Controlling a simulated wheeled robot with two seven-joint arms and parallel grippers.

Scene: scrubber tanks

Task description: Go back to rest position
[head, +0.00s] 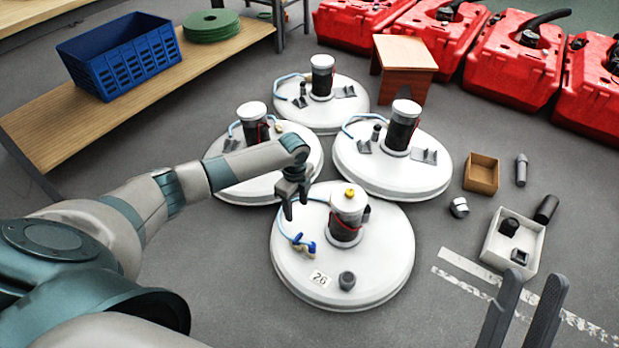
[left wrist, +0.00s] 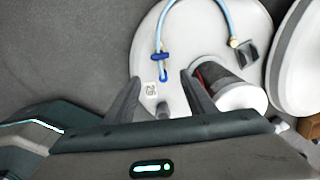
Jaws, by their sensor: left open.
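My left gripper (head: 296,204) is open and empty, pointing down above the left rim of the nearest white tank lid (head: 387,262). In the left wrist view my left gripper's fingers (left wrist: 160,78) are spread apart, with the lid (left wrist: 205,42) below and nothing between them. The lid bears a dark and white cylinder (head: 347,212) with a yellow top, a blue clip (head: 303,245) at a light blue hose, a "26" label (head: 319,279) and a dark cap (head: 346,281). My right gripper (head: 532,288) shows at the lower right, fingers apart and empty.
Three more white tank lids, at left (head: 300,170), right (head: 432,178) and back (head: 348,92), stand close around. A bench (head: 90,125) holds a blue crate (head: 122,86). A white box (head: 492,245) and a brown box (head: 481,181) lie right. Red machines (head: 515,62) line the back.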

